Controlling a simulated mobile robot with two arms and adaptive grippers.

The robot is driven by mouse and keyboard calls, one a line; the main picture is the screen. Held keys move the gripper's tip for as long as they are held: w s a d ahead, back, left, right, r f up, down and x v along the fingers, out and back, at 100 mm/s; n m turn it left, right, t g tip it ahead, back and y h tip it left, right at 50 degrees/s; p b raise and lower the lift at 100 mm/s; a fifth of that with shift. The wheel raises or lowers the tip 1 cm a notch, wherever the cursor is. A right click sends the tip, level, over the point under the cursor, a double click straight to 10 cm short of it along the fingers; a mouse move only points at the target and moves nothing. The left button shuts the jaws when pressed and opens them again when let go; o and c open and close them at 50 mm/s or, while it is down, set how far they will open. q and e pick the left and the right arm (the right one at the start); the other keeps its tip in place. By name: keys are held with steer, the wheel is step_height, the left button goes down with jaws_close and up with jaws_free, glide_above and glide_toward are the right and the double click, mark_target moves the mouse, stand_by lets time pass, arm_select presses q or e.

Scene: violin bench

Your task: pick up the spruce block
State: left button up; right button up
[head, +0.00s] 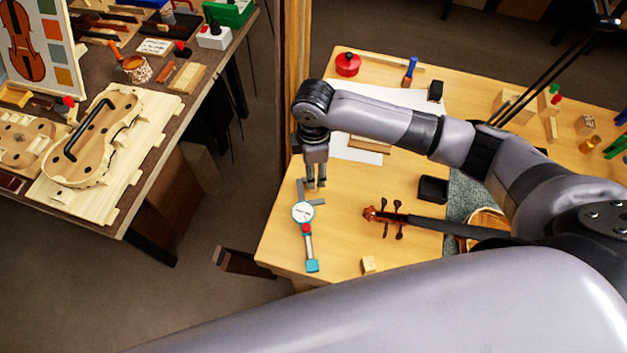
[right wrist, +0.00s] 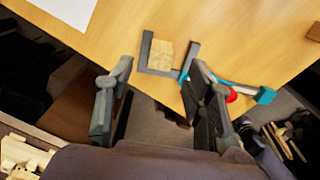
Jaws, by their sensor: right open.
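My right gripper (head: 315,187) points down over that spot in the head view and hides the block there. It is open and empty; in the right wrist view its two fingers (right wrist: 160,78) stand wide apart, with the block beyond and between them. Part of the grey square (head: 301,189) shows beside the fingers. My left gripper is not in view.
A dial gauge (head: 303,213) with a teal end lies close by the square. A violin scroll (head: 371,213), a small pale block (head: 369,264) and a black box (head: 433,189) are to the right. The bench's left edge (head: 265,235) is near. Another bench (head: 150,190) stands left.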

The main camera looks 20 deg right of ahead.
step_height(320, 180, down, 4)
steer(key=shift+r+p, duration=0.15)
steer(key=shift+p, duration=0.4)
steer(key=shift+f, duration=0.6)
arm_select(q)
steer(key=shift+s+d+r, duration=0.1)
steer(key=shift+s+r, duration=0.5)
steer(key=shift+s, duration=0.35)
arm_select(e)
steer(key=shift+c, duration=0.5)
steer(key=c, duration=0.9)
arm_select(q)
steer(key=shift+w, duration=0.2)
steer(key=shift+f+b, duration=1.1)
arm_select(e)
step_height(320, 180, up, 20)
